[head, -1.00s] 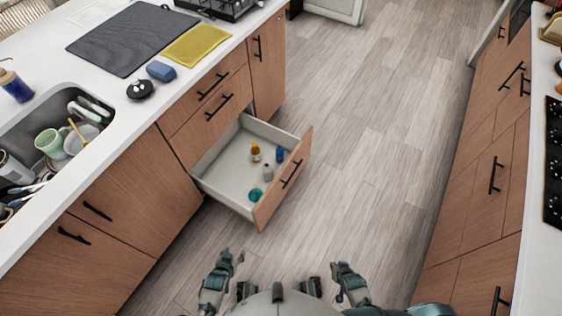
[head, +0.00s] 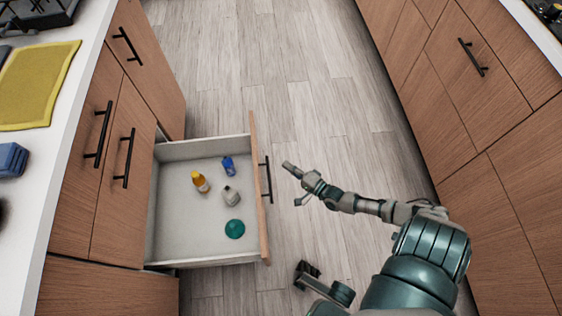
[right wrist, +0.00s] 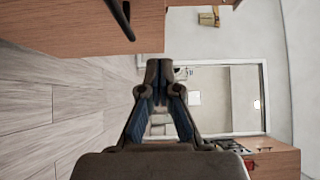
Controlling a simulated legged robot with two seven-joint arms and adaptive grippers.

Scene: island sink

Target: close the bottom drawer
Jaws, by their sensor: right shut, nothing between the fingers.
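The bottom drawer (head: 190,240) is pulled out from the left island cabinet in the head view. Its wooden front (head: 258,190) faces right and carries a black handle (head: 267,180). Inside lie an orange-yellow bottle (head: 200,182), a blue bottle (head: 228,166), a greyish bottle (head: 231,196) and a teal round item (head: 234,229). My right gripper (head: 289,168) is shut and empty, just right of the drawer handle, with a small gap seen from above. It also shows shut in the right wrist view (right wrist: 159,68).
The island counter (head: 60,150) holds a yellow mat (head: 38,85) and a blue sponge (head: 12,159). Closed wooden cabinets (head: 470,130) line the right side. The wooden floor (head: 300,70) between is clear.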

